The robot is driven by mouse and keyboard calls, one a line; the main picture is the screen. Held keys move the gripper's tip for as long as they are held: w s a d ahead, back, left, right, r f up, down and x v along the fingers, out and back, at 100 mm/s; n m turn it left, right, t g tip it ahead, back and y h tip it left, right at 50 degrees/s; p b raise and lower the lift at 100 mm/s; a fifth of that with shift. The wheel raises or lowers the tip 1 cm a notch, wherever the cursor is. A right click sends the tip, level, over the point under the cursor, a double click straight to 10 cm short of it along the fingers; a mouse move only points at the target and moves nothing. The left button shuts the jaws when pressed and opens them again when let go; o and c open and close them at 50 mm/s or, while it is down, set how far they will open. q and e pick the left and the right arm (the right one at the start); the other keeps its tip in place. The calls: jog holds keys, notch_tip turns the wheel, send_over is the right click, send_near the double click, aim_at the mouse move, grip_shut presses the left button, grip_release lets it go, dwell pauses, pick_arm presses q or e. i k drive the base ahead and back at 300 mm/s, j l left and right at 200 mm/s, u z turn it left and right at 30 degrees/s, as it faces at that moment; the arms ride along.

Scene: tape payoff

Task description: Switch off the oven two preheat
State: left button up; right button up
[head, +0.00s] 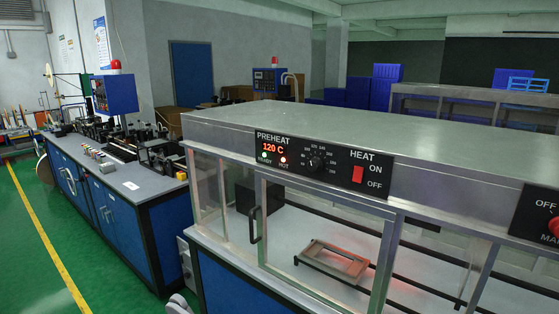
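The oven (300,115) is a long metal cabinet with glass sides on the right. Its black preheat panel (318,164) has a red display reading 120 C, a lit green READY lamp (265,155), a red HOT lamp (283,160) and a dial (317,163). At the panel's right is a red HEAT rocker switch (358,174) between the ON and OFF labels; which way it is tipped is too small to tell. A metal frame (331,262) lies inside, with a reddish glow beside it. Neither gripper is clearly in view; a small grey part shows at the bottom edge.
A second panel with a red knob (555,227) is at the right edge. The glass door has a dark handle (253,225). A blue machine bench (110,190) stands to the left. Green floor (35,240) is open at far left.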

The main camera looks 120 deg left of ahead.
aim_at(358, 172)
jog(key=u, duration=3.75)
